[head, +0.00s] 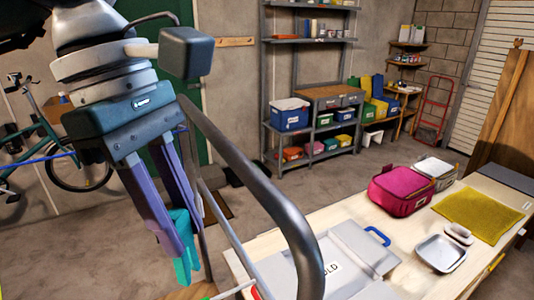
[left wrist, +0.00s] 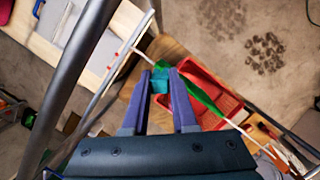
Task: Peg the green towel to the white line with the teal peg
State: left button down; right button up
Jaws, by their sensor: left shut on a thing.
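My left gripper (head: 176,250) has its purple fingers pointing down and is shut on the teal peg (head: 183,262). In the left wrist view the peg (left wrist: 160,77) sits between the fingertips. The green towel (left wrist: 205,98) shows there as a narrow green strip seen from above, running down and right from beside the peg. The white line (left wrist: 256,140) continues beyond the towel's far end. In the head view only a short piece of the line (head: 236,290) shows at the bottom edge. I cannot tell whether the peg touches towel or line. My right gripper is not seen.
A grey metal tube (head: 265,190) curves close to the right of my left gripper. A wooden table (head: 410,233) at the right holds a pink bag (head: 402,190), a yellow cloth (head: 480,215) and a metal tray (head: 440,253). A red basket (left wrist: 205,85) lies below the towel.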

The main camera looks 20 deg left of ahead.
pick_arm(q)
jog(key=n, duration=0.3)
jog(key=a+n+t, duration=0.1)
jog(key=n, duration=0.2)
jog(key=n+t+y+p, duration=0.1)
jog(key=n, duration=0.2)
jog(key=shift+s+a+f+n, duration=0.35)
jog(key=shift+a+f+n, duration=0.05)
jog(key=shift+f+b, duration=2.9)
jog(key=shift+b, duration=0.5)
jog(key=shift+f+b, duration=2.75)
jog(key=shift+b, duration=0.35)
jog(key=c, duration=0.6)
grip_release()
jog(key=shift+r, duration=0.1)
jog(key=shift+r, duration=0.1)
